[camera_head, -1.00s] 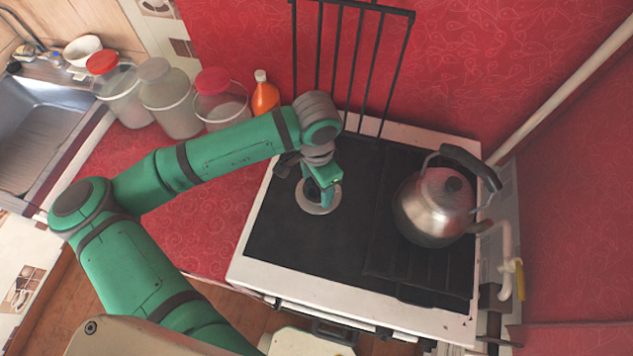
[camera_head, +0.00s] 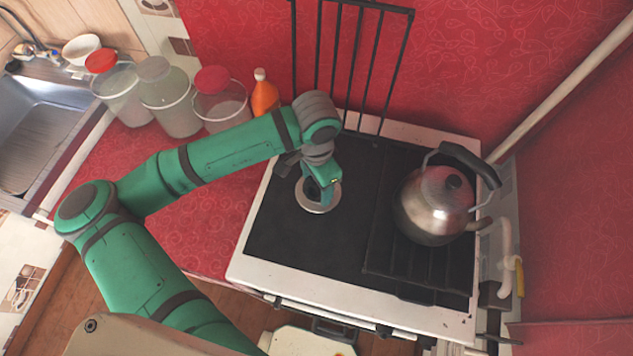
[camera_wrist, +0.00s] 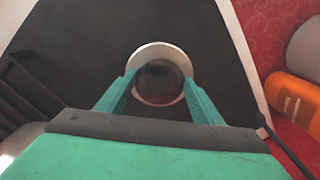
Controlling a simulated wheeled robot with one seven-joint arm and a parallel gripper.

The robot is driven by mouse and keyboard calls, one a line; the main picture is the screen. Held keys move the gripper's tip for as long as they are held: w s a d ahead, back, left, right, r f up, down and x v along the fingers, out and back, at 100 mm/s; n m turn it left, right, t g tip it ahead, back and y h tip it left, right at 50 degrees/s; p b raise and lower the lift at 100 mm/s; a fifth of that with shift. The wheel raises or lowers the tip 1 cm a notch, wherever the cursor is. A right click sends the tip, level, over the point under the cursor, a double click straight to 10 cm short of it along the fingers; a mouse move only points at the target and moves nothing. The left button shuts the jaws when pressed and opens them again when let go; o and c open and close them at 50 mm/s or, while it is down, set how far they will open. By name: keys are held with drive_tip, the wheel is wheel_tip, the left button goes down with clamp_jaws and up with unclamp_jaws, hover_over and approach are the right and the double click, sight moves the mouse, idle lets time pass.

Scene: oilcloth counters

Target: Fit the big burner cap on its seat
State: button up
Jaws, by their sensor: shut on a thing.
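The big burner cap (camera_wrist: 161,77) is a dark round disc between my fingertips in the wrist view. My gripper (camera_wrist: 160,88) is shut on it from both sides. The seat (camera_wrist: 150,49) is a pale metal ring on the black stove top, and it shows around the cap. The seat also shows in the head view (camera_head: 319,209), with my gripper (camera_head: 325,200) right over it. There my fingers hide most of the cap. I cannot tell whether the cap touches the seat or is held just above it.
A steel kettle (camera_head: 436,206) stands on the black grate (camera_head: 408,268) at the right of the stove. A raised black rack (camera_head: 350,60) stands behind. Several lidded jars (camera_head: 170,105) and an orange bottle (camera_head: 265,95) stand at the back left. The stove's front left is clear.

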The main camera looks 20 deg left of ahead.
idle(0.3)
drive_tip(key=o, duration=1.6)
drive_tip(key=shift+r, duration=4)
